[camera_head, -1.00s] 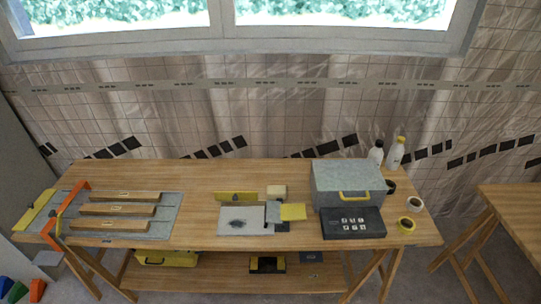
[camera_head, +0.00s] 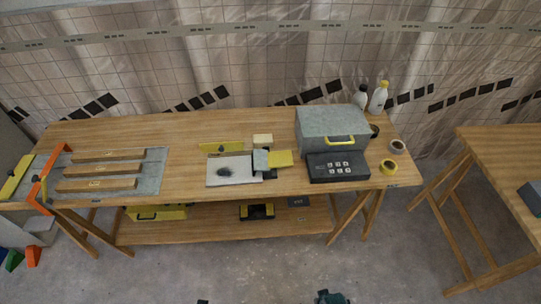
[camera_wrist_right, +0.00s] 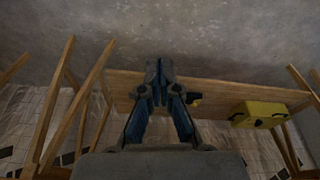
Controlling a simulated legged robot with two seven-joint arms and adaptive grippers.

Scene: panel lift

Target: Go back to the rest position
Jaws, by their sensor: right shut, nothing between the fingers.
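My right gripper (camera_wrist_right: 160,82) is shut and empty in the right wrist view, its blue fingers together over bare floor and the bench's lower shelf. Its tip (camera_head: 330,297) also shows at the bottom edge of the head view, in front of the workbench and apart from it. A small dark tip (camera_head: 203,301) at the bottom edge, left of it, looks like my left gripper; too little shows to tell its jaws. The wooden workbench (camera_head: 190,130) stands ahead.
On the bench are a grey panel with wooden bars (camera_head: 110,157), a grey toolbox (camera_head: 318,122), a black case (camera_head: 335,175), bottles (camera_head: 378,98) and tape rolls (camera_head: 389,167). A yellow case (camera_wrist_right: 262,112) lies on the lower shelf. Another table (camera_head: 500,150) stands right. Floor in front is clear.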

